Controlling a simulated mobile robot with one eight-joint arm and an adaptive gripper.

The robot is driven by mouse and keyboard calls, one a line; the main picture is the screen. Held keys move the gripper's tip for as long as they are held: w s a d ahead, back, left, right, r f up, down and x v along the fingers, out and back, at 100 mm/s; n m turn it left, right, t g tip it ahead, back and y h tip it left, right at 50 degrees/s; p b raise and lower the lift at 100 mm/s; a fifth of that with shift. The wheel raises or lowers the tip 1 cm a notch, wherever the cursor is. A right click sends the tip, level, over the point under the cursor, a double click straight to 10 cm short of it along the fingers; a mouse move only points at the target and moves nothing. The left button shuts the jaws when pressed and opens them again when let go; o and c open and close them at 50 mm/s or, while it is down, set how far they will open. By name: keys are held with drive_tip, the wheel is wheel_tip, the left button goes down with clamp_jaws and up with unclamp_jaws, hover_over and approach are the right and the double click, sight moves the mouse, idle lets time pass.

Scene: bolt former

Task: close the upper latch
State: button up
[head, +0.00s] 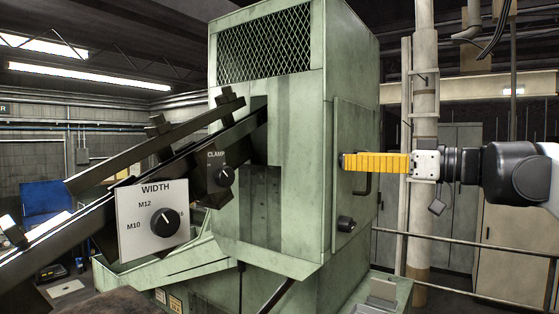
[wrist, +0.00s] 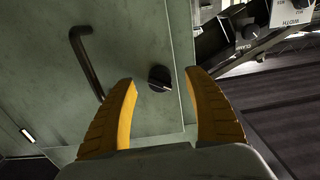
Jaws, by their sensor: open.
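In the wrist view, which is turned upside down, a round black latch knob (wrist: 159,78) with a raised grip bar sits near the door's edge. I take it to be the upper latch; in the head view it is hidden behind my gripper. My gripper (wrist: 160,80) is open and empty, with its yellow fingers on either side of the knob in the picture. The exact gap to the knob is unclear. In the head view my gripper (head: 345,161) reaches in from the right, level with the handle's upper end. A lower black latch (head: 346,224) shows beneath it.
The door (head: 352,120) carries a bent black handle (head: 366,183), also in the wrist view (wrist: 87,62) beside the left finger. The green machine (head: 270,200) has a CLAMP knob (head: 224,175) and a WIDTH panel (head: 135,205). A railing (head: 470,245) runs at the right.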

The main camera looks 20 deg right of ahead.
clamp_jaws()
drive_tip(key=n, duration=0.7)
drive_tip(key=shift+s+n+p, duration=0.1)
drive_tip(key=shift+n+p, duration=0.3)
drive_tip(key=shift+c, duration=1.7)
unclamp_jaws()
drive_tip(key=o, duration=0.3)
drive_tip(key=shift+o, duration=0.2)
